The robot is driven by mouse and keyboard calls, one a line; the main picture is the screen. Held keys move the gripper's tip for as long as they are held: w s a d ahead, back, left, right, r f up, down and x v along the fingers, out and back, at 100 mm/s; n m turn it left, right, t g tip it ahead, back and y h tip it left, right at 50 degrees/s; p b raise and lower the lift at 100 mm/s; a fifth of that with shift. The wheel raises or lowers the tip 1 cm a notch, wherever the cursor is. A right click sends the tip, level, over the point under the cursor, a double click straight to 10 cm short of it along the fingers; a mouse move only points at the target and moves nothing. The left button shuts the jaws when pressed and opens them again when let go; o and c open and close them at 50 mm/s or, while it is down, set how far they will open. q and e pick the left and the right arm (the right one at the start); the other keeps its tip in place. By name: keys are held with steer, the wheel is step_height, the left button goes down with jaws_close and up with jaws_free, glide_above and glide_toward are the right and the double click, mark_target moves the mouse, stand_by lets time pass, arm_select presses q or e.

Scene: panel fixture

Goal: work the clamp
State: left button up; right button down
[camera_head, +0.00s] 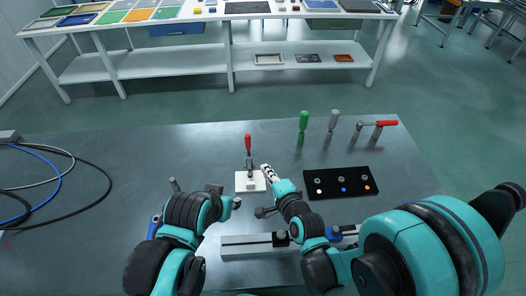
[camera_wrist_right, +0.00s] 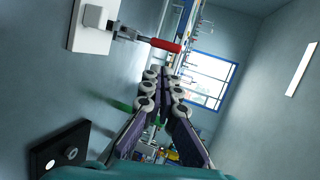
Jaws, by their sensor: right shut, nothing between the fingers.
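A toggle clamp with an upright red handle (camera_head: 248,142) stands on a white base plate (camera_head: 243,187) in the middle of the table. In the right wrist view its red handle (camera_wrist_right: 166,45) and white plate (camera_wrist_right: 88,40) show at the upper left. My right gripper (camera_head: 266,170) is shut and empty, just right of the clamp; its fingertips (camera_wrist_right: 163,74) appear close to the handle but not around it. My left gripper (camera_head: 225,194) is low, in front and left of the white plate; its fingers are too unclear to judge.
A grey rail (camera_head: 250,246) lies in front. Cables (camera_head: 62,172) lie at left. The table's back left is clear.

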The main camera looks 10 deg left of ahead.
mark_target(249, 143)
steer(key=b+x, duration=0.1)
steer(key=x, duration=0.3)
steer(key=b+x, duration=0.1)
steer(key=x, duration=0.3)
steer(key=b+x, duration=0.1)
steer(key=x, duration=0.3)
steer(key=shift+w+a+r, duration=0.3)
steer(key=shift+w, duration=0.05)
steer(key=shift+w+a+r+b, duration=0.1)
steer(key=shift+w+a+b, duration=0.2)
steer(key=shift+w, duration=0.1)
steer(key=shift+w+r+g+p, duration=0.2)
steer(key=shift+w+g+p, duration=0.1)
steer(key=shift+p, duration=0.25)
